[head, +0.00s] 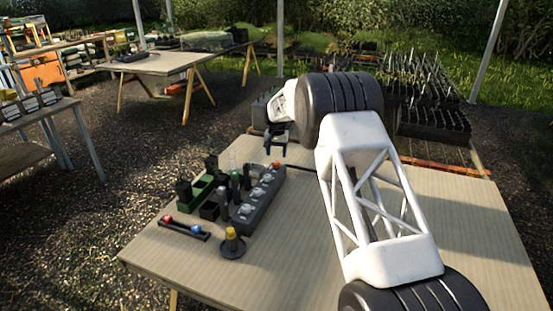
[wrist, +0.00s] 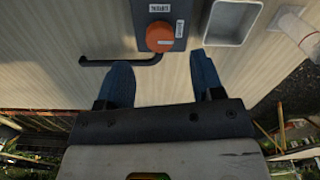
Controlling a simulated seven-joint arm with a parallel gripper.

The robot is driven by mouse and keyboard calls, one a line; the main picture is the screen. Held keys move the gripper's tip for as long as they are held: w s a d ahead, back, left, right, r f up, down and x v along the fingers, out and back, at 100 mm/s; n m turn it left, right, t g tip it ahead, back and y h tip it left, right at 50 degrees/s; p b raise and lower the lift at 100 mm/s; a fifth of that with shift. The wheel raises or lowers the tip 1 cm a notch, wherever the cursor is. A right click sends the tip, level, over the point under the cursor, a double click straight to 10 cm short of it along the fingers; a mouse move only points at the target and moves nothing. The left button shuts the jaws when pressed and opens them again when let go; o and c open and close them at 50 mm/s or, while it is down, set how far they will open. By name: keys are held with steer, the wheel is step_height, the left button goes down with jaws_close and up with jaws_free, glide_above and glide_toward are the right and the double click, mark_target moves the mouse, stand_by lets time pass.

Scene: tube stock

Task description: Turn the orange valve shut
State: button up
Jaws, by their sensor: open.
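The orange valve (wrist: 160,37) is a round knob on a dark panel, at the top middle of the wrist view, with a small white label above it. In the head view a small orange spot (head: 276,165) shows at the far end of the grey block, below my gripper. My gripper (head: 275,147) is above the far edge of the table in the head view. In the wrist view its two blue fingers (wrist: 163,84) are apart and empty. The knob lies ahead of the gap between them, and I see no contact.
On the table (head: 330,270) stand a grey block (head: 262,205) with several tubes, a yellow-topped black piece (head: 232,243) and a small rack (head: 184,229). The front middle is clear.

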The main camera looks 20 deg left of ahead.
mark_target(277, 162)
steer(key=shift+r, duration=1.45)
steer(key=shift+d, duration=0.1)
